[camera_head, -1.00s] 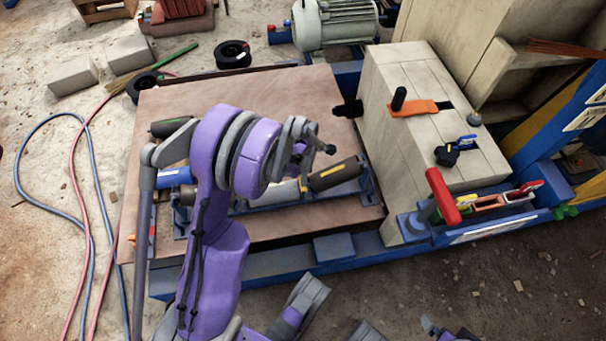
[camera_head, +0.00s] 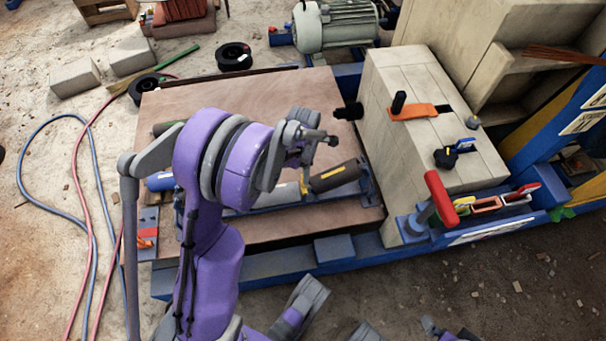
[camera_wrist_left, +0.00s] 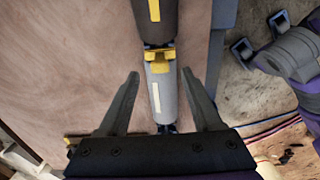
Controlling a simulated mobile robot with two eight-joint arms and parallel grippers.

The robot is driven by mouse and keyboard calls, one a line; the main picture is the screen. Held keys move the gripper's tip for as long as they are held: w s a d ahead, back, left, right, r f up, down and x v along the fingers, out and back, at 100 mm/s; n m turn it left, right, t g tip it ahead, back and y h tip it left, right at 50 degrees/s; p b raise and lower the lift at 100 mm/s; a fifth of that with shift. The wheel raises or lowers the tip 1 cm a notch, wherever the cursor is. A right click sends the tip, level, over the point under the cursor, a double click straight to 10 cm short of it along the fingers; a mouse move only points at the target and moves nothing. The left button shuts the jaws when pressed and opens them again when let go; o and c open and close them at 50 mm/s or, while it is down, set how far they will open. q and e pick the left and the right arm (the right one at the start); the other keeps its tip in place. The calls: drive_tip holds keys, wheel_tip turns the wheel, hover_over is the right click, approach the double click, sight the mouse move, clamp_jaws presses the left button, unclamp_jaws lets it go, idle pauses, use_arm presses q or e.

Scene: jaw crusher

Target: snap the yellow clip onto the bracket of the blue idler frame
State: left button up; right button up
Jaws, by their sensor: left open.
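The yellow clip (camera_head: 304,187) shows just below my left wrist in the head view. In the left wrist view the clip (camera_wrist_left: 158,58) lies across the junction of a dark roller (camera_wrist_left: 156,25) and a light grey roller (camera_wrist_left: 161,98). It seems to sit at the bracket there, but the bracket is mostly hidden and I cannot tell how firmly it is seated. The blue idler frame (camera_head: 368,188) carries the rollers on a brown board. My left gripper (camera_wrist_left: 160,74) is open, its fingertips either side of the grey roller, just short of the clip and apart from it.
The brown board (camera_head: 270,100) has free room behind the rollers. A wooden block (camera_head: 415,90) with an orange strap stands to the right. A red-handled lever (camera_head: 442,197) stands near its front. A red hose (camera_head: 82,200) and a blue hose (camera_head: 45,205) lie left.

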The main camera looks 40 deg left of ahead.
use_arm(q)
wheel_tip(320, 180, up, 5)
drive_tip(key=shift+r+p, duration=0.2)
drive_tip(key=shift+p, duration=0.35)
drive_tip(key=shift+c, duration=1.1)
drive_tip(key=shift+m, duration=0.3)
drive_tip(key=shift+c, duration=1.2)
drive_tip(key=m+p, duration=0.3)
drive_tip(key=m, duration=0.1)
clamp_jaws()
drive_tip(key=shift+f+m+p, duration=0.1)
drive_tip(key=shift+m+p, duration=0.5)
drive_tip(key=shift+m, duration=0.5)
drive_tip(key=shift+f, duration=0.15)
drive_tip(key=shift+f+m, duration=0.2)
drive_tip(key=shift+m, duration=0.1)
drive_tip(key=shift+f+b, duration=1.65)
drive_tip(key=shift+f, duration=1.2)
